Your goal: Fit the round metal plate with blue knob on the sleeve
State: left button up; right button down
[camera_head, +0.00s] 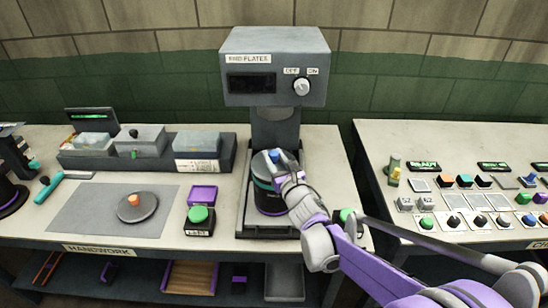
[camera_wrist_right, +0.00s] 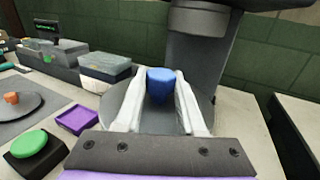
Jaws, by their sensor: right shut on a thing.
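The round metal plate (camera_head: 262,163) with the blue knob (camera_head: 275,156) is at the top of the dark sleeve (camera_head: 266,198) with a teal band, which stands upright under the press. My right gripper (camera_head: 287,170) is shut on the blue knob. In the right wrist view the blue knob (camera_wrist_right: 160,86) is between the two pale fingers, with the grey plate (camera_wrist_right: 158,122) below. The plate looks level on the sleeve's top; whether it is fully seated I cannot tell. My left gripper is not in view.
The press head (camera_head: 275,68) is above the sleeve. A grey plate with an orange knob (camera_head: 137,207) lies on the mat at left. A green button (camera_head: 198,214) and a purple tray (camera_head: 202,194) are left of the press. A second table (camera_head: 465,150) with buttons stands at right.

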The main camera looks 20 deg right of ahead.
jog(key=shift+f, duration=0.1)
jog(key=c, duration=0.5)
grip_release()
